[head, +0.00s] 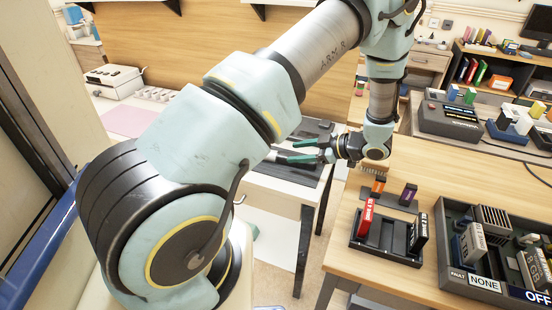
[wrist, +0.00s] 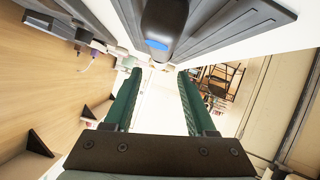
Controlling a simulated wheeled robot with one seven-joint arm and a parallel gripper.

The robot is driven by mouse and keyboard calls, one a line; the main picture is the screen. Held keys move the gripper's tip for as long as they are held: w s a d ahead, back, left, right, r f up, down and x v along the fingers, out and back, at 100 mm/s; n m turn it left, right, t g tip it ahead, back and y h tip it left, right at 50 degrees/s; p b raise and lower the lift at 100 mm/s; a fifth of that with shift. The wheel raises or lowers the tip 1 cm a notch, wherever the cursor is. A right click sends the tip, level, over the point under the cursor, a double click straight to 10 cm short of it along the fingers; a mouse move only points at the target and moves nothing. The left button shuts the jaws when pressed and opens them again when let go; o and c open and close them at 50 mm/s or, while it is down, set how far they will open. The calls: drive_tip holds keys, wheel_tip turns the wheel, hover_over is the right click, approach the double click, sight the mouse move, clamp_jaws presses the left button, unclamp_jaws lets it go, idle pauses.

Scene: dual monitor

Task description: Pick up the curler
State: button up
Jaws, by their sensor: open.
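My gripper (head: 291,151) has two green fingers and reaches left over a white table (head: 282,184) in the head view. In the wrist view my gripper (wrist: 158,74) has its fingers well apart with nothing between them. A dark rounded object with a blue patch (wrist: 165,16) shows at the top of the wrist view, on or against a grey slab-like tray (wrist: 235,18). It lies beyond the fingertips and apart from them. It may be the curler, but I cannot tell for sure. In the head view my arm and gripper hide part of the tray.
A wooden table (head: 398,284) on the right holds a dark rack (head: 364,247) with red and black blocks, and a grey bin (head: 457,296) of labelled parts. A white machine (head: 114,79) and a pink mat (head: 128,120) lie at the back left. A dark box (head: 449,123) stands behind.

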sight(277, 154)
drive_tip(key=x, duration=0.3)
drive_tip(key=shift+a+p, duration=0.1)
drive_tip(key=shift+p, duration=0.2)
drive_tip(key=p+x, duration=0.2)
drive_tip(key=x, duration=0.2)
drive_tip(key=shift+w+a+f+p, duration=0.1)
drive_tip(key=shift+a+p, duration=0.2)
drive_tip(key=shift+a, duration=0.05)
drive_tip(key=shift+w+a+f, duration=0.2)
drive_tip(key=shift+a+f, duration=0.05)
drive_tip(key=shift+c, duration=0.2)
clamp_jaws()
